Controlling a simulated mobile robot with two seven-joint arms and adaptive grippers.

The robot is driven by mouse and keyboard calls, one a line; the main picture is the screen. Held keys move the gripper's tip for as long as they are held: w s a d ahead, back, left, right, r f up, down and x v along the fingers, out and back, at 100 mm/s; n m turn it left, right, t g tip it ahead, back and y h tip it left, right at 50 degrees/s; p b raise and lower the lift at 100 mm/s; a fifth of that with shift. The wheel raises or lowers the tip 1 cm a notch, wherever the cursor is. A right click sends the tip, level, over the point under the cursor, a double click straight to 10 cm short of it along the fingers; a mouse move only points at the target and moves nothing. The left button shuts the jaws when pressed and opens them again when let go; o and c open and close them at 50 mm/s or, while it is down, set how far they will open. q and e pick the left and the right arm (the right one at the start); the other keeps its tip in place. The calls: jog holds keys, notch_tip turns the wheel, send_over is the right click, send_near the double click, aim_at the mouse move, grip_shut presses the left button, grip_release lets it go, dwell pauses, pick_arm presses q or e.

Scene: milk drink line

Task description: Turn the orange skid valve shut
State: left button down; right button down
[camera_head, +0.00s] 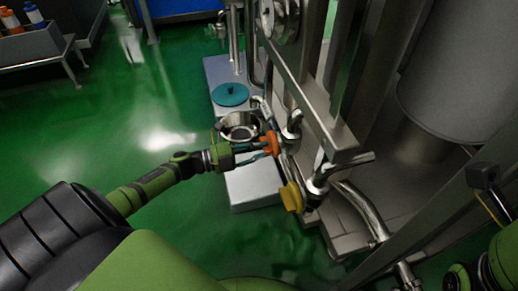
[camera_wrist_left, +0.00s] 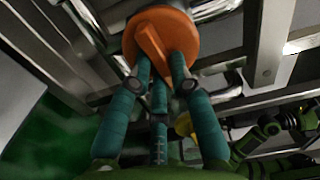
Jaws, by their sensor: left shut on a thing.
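The orange skid valve (camera_head: 270,143) sits on the steel pipework at the middle of the head view. In the left wrist view its round orange body and raised grip bar (camera_wrist_left: 154,38) fill the top centre. My left gripper (camera_head: 258,147) reaches it from the left. In the left wrist view its teal fingers (camera_wrist_left: 160,68) are shut on the orange bar, with fingertips on both sides of it. The fingertips partly cover the bar.
A yellow valve (camera_head: 291,197) is on the pipework just below and right. A pale box (camera_head: 254,187) and a steel cup (camera_head: 240,126) stand beneath and behind my gripper. A teal disc (camera_head: 230,94) lies behind. The green floor (camera_head: 150,100) at left is open.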

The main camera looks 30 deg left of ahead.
pick_arm(q)
jog(key=shift+f+m, duration=0.1)
jog(key=shift+m, duration=0.4)
jog(key=c, duration=1.1)
grip_release()
jog(key=shift+s+a, duration=0.1)
jog(key=v, duration=1.1)
jog(key=shift+s+a, duration=0.3)
